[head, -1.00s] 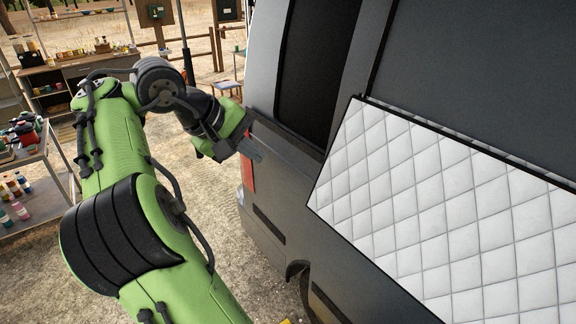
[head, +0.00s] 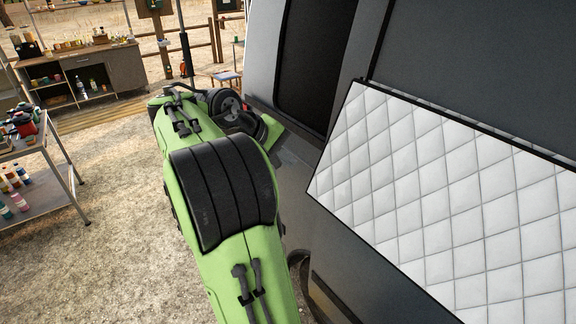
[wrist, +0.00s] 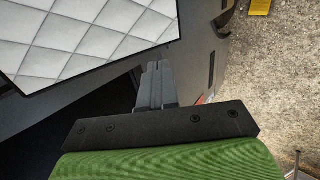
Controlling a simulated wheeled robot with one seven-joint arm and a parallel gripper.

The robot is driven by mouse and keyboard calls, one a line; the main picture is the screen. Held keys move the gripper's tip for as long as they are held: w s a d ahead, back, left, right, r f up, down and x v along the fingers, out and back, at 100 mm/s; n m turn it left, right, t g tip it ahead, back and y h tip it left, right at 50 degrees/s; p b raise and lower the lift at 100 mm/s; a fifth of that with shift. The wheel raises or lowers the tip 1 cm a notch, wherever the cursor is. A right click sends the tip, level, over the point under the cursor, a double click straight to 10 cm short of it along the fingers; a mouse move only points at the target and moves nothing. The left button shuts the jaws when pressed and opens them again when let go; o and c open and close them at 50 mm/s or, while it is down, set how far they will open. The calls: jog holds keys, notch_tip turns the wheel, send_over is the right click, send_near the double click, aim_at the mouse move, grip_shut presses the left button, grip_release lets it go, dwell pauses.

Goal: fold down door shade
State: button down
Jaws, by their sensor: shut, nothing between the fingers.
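The door shade (head: 440,190) is a white quilted panel with a dark border. It lies against the grey side of the van (head: 300,210), right of my arm in the head view, over the lower part of a dark window. It also fills the upper left of the wrist view (wrist: 85,40). My gripper (wrist: 158,75) is shut and empty, its fingers pointing toward the van beside the shade's edge in the wrist view. A gap to the shade seems to show, but its depth is hard to tell. In the head view my arm mostly hides the gripper.
A workbench (head: 85,80) with jars stands at the back left, near a wooden fence (head: 205,45). The gravel ground (head: 120,240) between shelf and van is open. A yellow object (wrist: 260,6) lies on the ground.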

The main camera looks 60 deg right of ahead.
jog(key=shift+s+d+f, duration=0.2)
jog(key=shift+d+f, duration=0.15)
jog(key=shift+f, duration=0.25)
jog(key=shift+r, duration=0.1)
jog(key=g+h+b, duration=0.1)
jog(key=h+b, duration=0.2)
jog(key=b, duration=0.3)
send_near(320, 176)
jog(key=f+x, duration=0.1)
jog(key=x, duration=0.3)
jog(key=shift+d+r+g+b, duration=0.1)
jog(key=shift+d+g+b, duration=0.1)
jog(key=shift+g+b, duration=0.1)
jog(key=shift+r, duration=0.15)
